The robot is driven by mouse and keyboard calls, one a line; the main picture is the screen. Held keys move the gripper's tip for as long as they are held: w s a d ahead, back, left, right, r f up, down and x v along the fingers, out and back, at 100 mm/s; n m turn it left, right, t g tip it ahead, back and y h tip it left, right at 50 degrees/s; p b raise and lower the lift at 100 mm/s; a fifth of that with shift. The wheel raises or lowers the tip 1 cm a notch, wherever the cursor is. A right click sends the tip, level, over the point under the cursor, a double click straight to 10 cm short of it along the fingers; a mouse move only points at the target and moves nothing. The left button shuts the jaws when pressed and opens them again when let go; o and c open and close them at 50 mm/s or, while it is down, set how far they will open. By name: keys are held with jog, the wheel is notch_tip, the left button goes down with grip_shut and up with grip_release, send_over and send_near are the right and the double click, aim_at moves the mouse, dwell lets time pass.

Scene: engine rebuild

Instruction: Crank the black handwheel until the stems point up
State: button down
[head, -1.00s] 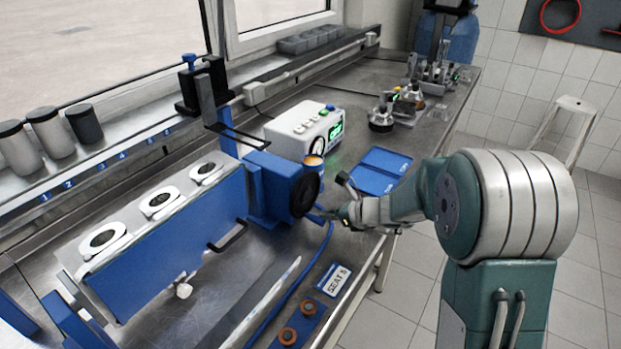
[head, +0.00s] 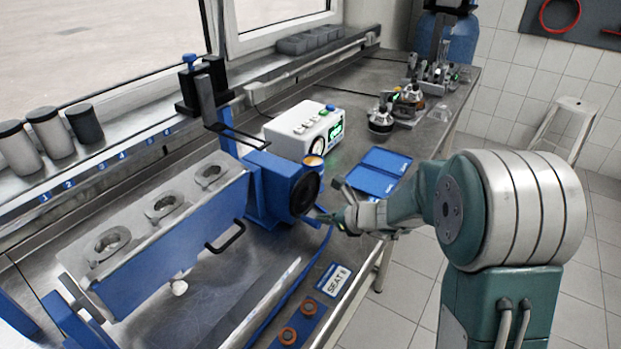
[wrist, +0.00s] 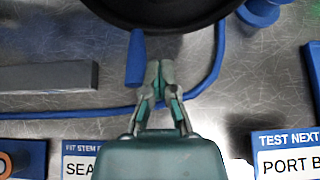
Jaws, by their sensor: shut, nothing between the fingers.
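The black handwheel (head: 306,191) is on the right end of the blue fixture, facing my arm. It also shows at the top of the wrist view (wrist: 165,12), cut off by the frame edge. Its blue crank handle (wrist: 135,60) hangs below the rim in the wrist view. My gripper (wrist: 160,66) is shut and empty, just right of the handle and below the rim. Whether it touches the handle I cannot tell. The blue fixture holds a grey head block (head: 165,203) with several oval openings on its upper face.
A white box with a green display (head: 303,130) stands behind the wheel. A blue hose (wrist: 205,85) runs under my gripper.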

jog(key=shift+s+f, duration=0.1)
jog(key=shift+s+a, duration=0.3)
jog(key=shift+s, duration=0.1)
jog(key=shift+s+a+r, duration=0.25)
jog(key=shift+s, duration=0.1)
dwell(0.3)
jog(key=shift+s+r, duration=0.1)
jog(key=shift+s+a+r, duration=0.15)
jog(key=shift+s+a, duration=0.05)
jog(key=shift+s, duration=0.15)
